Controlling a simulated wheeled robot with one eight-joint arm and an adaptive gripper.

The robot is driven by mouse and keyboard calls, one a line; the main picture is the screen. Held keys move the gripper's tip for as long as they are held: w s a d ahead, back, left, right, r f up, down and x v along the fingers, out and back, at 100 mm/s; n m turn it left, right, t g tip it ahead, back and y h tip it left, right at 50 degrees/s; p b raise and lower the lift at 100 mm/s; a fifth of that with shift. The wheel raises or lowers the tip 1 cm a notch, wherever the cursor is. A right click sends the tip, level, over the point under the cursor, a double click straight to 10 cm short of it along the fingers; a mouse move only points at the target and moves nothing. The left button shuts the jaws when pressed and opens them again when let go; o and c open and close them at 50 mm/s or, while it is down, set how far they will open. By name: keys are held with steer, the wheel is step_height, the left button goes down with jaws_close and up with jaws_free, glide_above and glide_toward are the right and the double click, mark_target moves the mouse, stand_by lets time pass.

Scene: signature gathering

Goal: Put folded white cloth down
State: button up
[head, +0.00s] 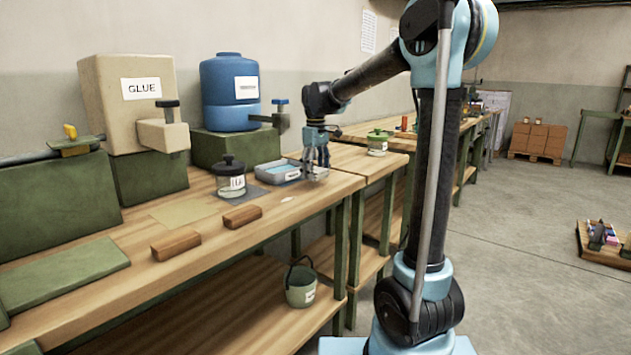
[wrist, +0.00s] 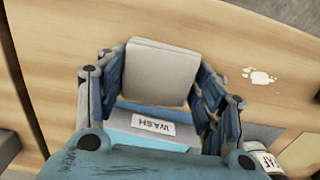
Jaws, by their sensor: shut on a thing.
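The folded white cloth (wrist: 160,72) is a pale square pad between my fingers in the wrist view. My gripper (head: 316,170) is shut on it, low over the wooden bench (head: 345,182), just right of the blue tray. In the head view my fingers mostly hide the cloth, and I cannot tell whether it touches the bench. The blue tray (head: 274,176), labelled WASH, also shows in the wrist view (wrist: 122,121), partly hidden by my gripper.
A glass jar with a black lid (head: 231,180) stands left of the tray. Two brown blocks (head: 242,216) lie near the front edge. A white spill (head: 287,199) marks the bench. A green-lidded jar (head: 377,143) stands farther right. Bare wood lies around my gripper.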

mark_target(316, 178)
steer(key=shift+f, duration=1.55)
steer(key=o, duration=1.1)
